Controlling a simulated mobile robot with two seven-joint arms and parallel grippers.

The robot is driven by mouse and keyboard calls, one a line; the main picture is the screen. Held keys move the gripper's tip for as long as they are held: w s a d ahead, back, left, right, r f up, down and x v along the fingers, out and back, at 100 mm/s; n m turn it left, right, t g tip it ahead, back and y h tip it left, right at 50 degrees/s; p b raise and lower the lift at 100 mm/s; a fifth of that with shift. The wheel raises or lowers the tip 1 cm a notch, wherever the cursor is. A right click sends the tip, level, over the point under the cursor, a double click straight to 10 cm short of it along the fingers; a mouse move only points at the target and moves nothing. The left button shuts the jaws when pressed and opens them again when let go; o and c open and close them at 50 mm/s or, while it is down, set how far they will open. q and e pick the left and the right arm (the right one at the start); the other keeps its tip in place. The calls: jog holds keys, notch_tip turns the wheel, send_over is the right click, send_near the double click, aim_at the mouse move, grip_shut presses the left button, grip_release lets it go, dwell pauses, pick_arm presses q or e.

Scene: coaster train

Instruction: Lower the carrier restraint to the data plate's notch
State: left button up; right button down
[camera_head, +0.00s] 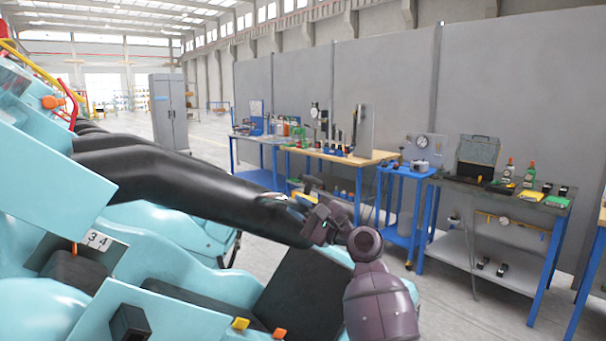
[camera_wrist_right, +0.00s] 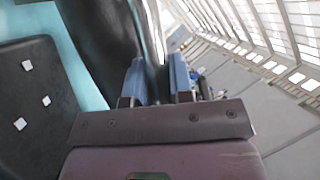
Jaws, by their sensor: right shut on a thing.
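The carrier restraint is a long black padded bar (camera_head: 190,185) that slopes from the upper left down to the right across the teal carrier (camera_head: 200,225). My right gripper (camera_head: 298,205) is at its right end and is shut on it. In the right wrist view the two blue-grey fingers of the gripper (camera_wrist_right: 158,80) have the dark bar (camera_wrist_right: 95,40) between and ahead of them. The white data plate (camera_head: 97,240), marked 3 4, sits on the carrier at lower left, below the restraint. I cannot make out its notch. My left gripper is not in view.
A black seat pad (camera_head: 300,290) lies under my right arm; it shows in the wrist view with white squares (camera_wrist_right: 20,123).

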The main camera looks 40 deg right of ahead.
aim_at(273, 234)
jog(key=f+m, duration=0.1)
jog(key=f, duration=0.1)
jog(key=a+f+m+b, duration=0.1)
jog(key=f, duration=0.2)
jog(key=a+f+h, duration=0.1)
jog(key=f, duration=0.1)
jog(key=shift+s+a+f+m+t, duration=0.1)
jog(key=shift+a+f+m+t, duration=0.1)
jog(key=shift+a+m+t, duration=0.15)
jog(key=shift+a+f+m+b, duration=0.25)
jog(key=shift+f+b, duration=0.05)
jog(key=shift+f, duration=0.25)
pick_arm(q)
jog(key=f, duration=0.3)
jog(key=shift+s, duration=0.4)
pick_arm(e)
jog(key=shift+a+f, duration=0.1)
jog(key=shift+f, duration=0.05)
jog(key=c, duration=1)
grip_release()
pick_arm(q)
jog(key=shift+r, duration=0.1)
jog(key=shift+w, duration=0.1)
